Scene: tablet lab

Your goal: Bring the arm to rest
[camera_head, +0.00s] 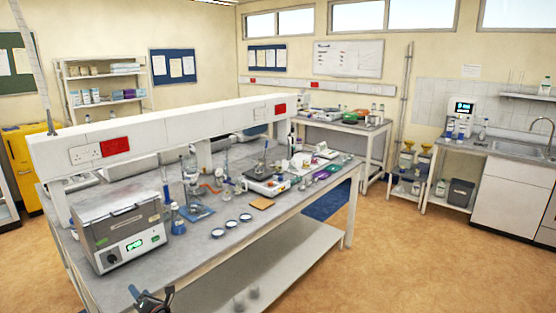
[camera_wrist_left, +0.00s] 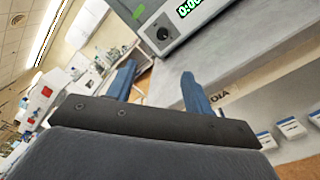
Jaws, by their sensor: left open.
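My left gripper (camera_head: 152,295) shows at the bottom edge of the head view, in front of the near left corner of the lab bench (camera_head: 285,215). In the left wrist view its two blue fingers (camera_wrist_left: 160,82) stand apart with nothing between them, so it is open and empty. Most of the left arm is out of the frame. My right gripper is not in view.
A grey bath-like device (camera_head: 125,235) with a green display stands on the bench's near left corner, close to the gripper. Blue-tinted flasks (camera_head: 177,222), several small dishes (camera_head: 231,224) and a balance-like device (camera_head: 267,187) stand farther along. The floor (camera_head: 420,260) at right is clear.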

